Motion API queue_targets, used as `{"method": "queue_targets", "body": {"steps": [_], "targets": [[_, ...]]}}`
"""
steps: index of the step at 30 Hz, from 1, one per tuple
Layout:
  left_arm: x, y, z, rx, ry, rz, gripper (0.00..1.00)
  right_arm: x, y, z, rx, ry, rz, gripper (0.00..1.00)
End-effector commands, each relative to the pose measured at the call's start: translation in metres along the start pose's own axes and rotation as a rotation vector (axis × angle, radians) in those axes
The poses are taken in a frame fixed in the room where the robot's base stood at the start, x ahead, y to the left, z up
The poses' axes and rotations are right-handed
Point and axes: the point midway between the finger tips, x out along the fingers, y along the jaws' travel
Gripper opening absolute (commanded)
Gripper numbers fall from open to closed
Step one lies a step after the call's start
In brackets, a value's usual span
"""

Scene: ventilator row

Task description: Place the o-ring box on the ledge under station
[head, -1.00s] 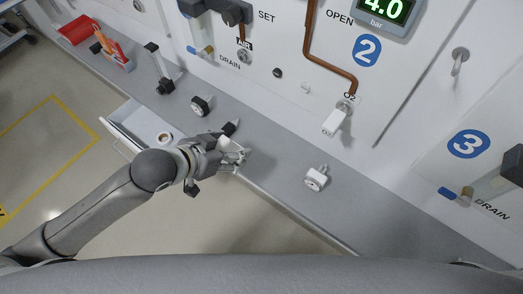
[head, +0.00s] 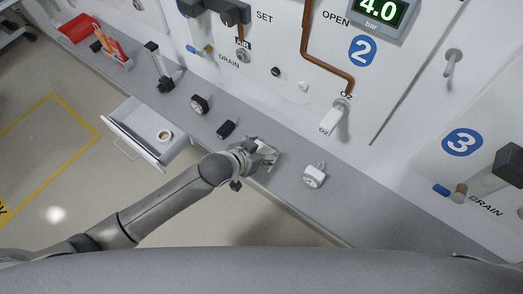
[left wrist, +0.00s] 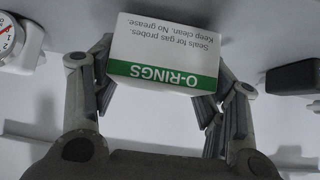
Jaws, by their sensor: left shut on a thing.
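The o-ring box (left wrist: 166,52) is white with a green band reading O-RINGS, upside down in the left wrist view. My left gripper (left wrist: 163,92) is shut on it, with a finger at each side. In the head view my left gripper (head: 262,155) is over the front part of the grey ledge (head: 240,168), left of a white gauge; the box (head: 266,147) is mostly hidden there. I cannot tell whether the box touches the ledge. The station 2 sign (head: 362,51) is on the wall above. My right gripper is not in view.
The white gauge (head: 314,176) stands right of my gripper and a black block (head: 227,128) left of it. An open drawer (head: 146,128) holds a small ring-shaped item. The ledge right of the white gauge is clear.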

Motion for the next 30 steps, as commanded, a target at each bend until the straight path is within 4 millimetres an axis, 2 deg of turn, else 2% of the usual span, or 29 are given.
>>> {"method": "queue_targets", "body": {"steps": [12, 13, 17, 18, 30], "targets": [[0.0048, 0.0004, 0.0053, -0.001, 0.001, 0.001, 0.43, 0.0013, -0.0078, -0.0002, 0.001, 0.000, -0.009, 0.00], [0.0045, 0.0004, 0.0050, -0.001, 0.001, 0.001, 0.69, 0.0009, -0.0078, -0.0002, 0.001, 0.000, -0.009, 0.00], [0.0043, 0.0003, 0.0048, 0.000, 0.001, 0.001, 0.86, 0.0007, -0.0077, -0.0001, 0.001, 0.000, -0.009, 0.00], [0.0043, 0.0003, 0.0048, 0.000, 0.001, 0.001, 0.88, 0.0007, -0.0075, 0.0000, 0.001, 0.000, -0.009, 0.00], [0.0009, -0.0001, 0.0020, 0.000, 0.001, 0.000, 0.88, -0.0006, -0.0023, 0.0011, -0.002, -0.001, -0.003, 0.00]]}}
